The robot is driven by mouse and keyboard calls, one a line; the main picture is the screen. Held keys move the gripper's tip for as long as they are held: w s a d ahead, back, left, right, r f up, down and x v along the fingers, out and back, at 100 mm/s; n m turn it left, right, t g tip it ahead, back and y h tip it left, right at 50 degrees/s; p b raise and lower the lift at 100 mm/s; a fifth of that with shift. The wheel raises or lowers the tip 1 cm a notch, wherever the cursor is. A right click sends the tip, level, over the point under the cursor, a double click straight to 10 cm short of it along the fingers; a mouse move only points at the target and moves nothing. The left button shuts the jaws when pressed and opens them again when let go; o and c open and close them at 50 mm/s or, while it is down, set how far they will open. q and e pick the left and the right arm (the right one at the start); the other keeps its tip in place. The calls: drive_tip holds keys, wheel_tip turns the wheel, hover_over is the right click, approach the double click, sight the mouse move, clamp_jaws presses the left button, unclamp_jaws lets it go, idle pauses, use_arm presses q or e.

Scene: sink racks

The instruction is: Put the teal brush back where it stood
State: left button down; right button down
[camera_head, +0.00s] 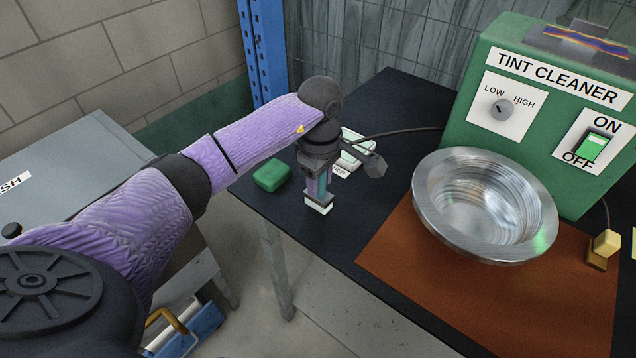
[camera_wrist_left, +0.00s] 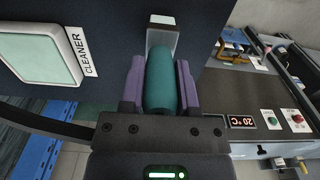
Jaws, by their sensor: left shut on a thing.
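My left gripper (camera_head: 318,193) points down over the dark table near its left edge. Its purple fingers are shut on the teal brush (camera_head: 323,183), whose pale bristle end (camera_head: 319,208) sticks out below, close to the tabletop. I cannot tell whether it touches the table. In the left wrist view the teal brush (camera_wrist_left: 162,82) lies between the two purple fingers of the left gripper (camera_wrist_left: 160,85), white end pointing away. A pale green dish labelled CLEANER (camera_wrist_left: 36,50) is beside it; in the head view the dish (camera_head: 352,148) is partly hidden behind the gripper. My right gripper is out of view.
A green block (camera_head: 271,175) lies left of the gripper. A metal bowl (camera_head: 485,205) sits on a brown mat (camera_head: 440,305) to the right, before the green TINT CLEANER box (camera_head: 500,120). A blue post (camera_head: 264,50) stands behind the table's left corner. A black cable runs behind.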

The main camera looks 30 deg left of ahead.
use_arm(q)
drive_tip(key=shift+f, duration=0.55)
drive_tip(key=shift+r, duration=0.1)
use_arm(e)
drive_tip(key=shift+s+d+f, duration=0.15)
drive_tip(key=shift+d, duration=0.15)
use_arm(q)
drive_tip(key=shift+c, duration=1.7)
unclamp_jaws()
wheel_tip(320, 180, up, 12)
drive_tip(key=p, duration=0.2)
drive_tip(key=shift+f+p, duration=0.25)
drive_tip(key=shift+p, duration=0.15)
drive_tip(key=shift+r, duration=0.3)
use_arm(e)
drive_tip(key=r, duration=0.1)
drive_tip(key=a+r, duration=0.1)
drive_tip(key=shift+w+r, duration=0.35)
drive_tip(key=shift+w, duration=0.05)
